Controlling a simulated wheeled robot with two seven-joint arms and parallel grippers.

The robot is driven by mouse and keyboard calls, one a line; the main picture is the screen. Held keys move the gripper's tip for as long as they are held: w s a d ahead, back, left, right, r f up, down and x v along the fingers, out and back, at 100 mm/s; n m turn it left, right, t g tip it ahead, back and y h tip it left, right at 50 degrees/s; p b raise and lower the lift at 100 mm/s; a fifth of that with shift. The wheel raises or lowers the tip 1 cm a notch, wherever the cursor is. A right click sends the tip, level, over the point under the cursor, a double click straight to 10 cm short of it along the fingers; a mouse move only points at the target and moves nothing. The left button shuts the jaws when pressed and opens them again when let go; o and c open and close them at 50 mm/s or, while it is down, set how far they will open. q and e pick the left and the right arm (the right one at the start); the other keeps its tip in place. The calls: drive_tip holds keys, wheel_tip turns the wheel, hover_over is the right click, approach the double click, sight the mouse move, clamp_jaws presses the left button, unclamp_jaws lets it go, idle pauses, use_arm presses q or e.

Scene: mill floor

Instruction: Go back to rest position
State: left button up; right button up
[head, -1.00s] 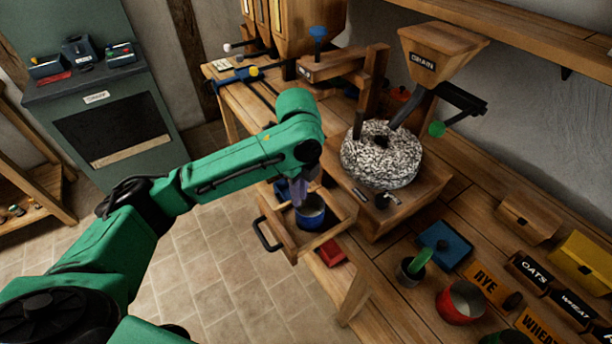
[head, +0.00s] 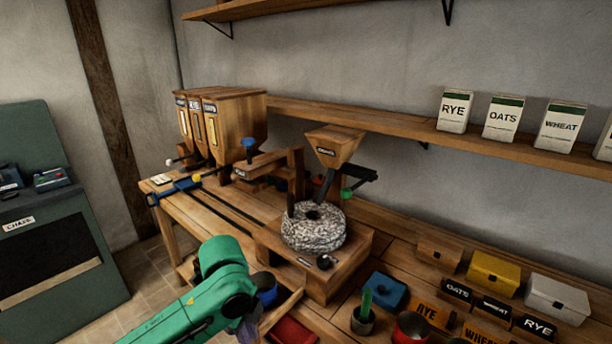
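My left arm comes in from the lower left in green. My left gripper (head: 247,329) hangs below its wrist at the bottom edge of the head view, mostly hidden and dim, so its fingers cannot be made out. It is close to a blue cup (head: 268,296) at the wooden drawer (head: 291,299) under the millstone. Whether the gripper touches the cup cannot be told. My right gripper is not in view.
The millstone (head: 313,228) and grain hopper (head: 334,146) stand on the workbench. A green scoop in a pot (head: 363,319), a blue box (head: 388,291), a red pot (head: 411,328) and small chests are at the right. A red tray (head: 291,331) is near the drawer. Labelled bags (head: 502,118) stand on the shelf.

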use_arm(q)
drive_tip(key=s+d+f+n+t+h, duration=0.25)
drive_tip(key=f+n, duration=0.25)
drive_tip(key=n, duration=0.3)
drive_tip(key=s+a+f+n+y, duration=0.2)
drive_tip(key=s+a+f+n, duration=0.1)
drive_tip(key=s+a+n, duration=0.3)
drive_tip(key=s+a+f+n+y, duration=0.1)
drive_tip(key=s+a+f+n, duration=0.3)
drive_tip(key=a, duration=0.4)
wheel_tip(320, 180, down, 20)
drive_tip(key=s+n, duration=0.1)
drive_tip(key=s+a+f+g+b, duration=0.1)
drive_tip(key=s+a+f+g, duration=0.1)
drive_tip(key=s+f, duration=1.5)
drive_tip(key=shift+s+a+f, duration=0.2)
drive_tip(key=shift+s+a, duration=0.3)
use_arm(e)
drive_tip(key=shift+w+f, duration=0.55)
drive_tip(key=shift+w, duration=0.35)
